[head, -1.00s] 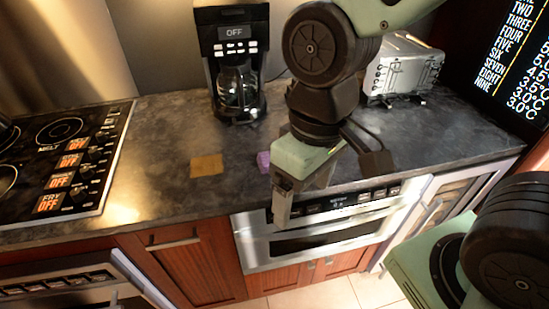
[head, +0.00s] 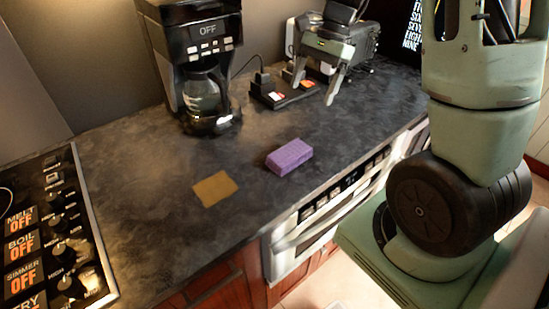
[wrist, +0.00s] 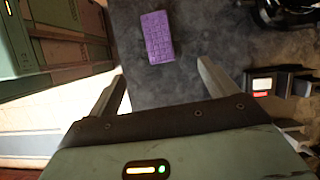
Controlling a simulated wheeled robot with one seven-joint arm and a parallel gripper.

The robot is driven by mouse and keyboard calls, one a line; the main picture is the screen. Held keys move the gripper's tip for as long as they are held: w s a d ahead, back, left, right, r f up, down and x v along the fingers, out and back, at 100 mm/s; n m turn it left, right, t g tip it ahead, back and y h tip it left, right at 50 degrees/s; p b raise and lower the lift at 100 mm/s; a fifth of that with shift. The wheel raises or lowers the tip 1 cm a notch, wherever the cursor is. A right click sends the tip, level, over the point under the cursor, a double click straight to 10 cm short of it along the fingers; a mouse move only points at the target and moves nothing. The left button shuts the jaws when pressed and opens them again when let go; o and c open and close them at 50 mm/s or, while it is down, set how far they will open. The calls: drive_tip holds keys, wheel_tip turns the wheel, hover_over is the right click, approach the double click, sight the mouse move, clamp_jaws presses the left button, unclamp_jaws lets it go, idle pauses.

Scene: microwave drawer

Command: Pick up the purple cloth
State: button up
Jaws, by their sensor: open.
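The purple cloth (head: 289,157) looks like a thick textured block. It lies on the dark counter near its front edge, above the microwave drawer. My gripper (head: 317,84) is open and empty, over the back right of the counter, apart from the cloth. In the wrist view the purple cloth (wrist: 157,37) shows whole, beyond the fingertips and roughly in line with the gap between the fingers (wrist: 162,75). Nothing hides the cloth in either view.
A flat tan square (head: 215,188) lies left of the cloth. A coffee maker (head: 200,70) stands behind it. A stove (head: 55,240) is at the left. Counter around the cloth is clear.

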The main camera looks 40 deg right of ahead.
hover_over(290, 151)
drive_tip(key=d, duration=0.3)
drive_tip(key=f, duration=0.7)
drive_tip(key=f+p, duration=0.1)
drive_tip(key=f, duration=0.3)
drive_tip(key=shift+w+a, duration=0.25)
drive_tip(key=shift+s+p+x, duration=0.2)
drive_tip(key=shift+p+x, duration=0.1)
drive_tip(key=shift+x, duration=2.45)
drive_tip(key=shift+c, duration=0.4)
drive_tip(key=c, duration=1)
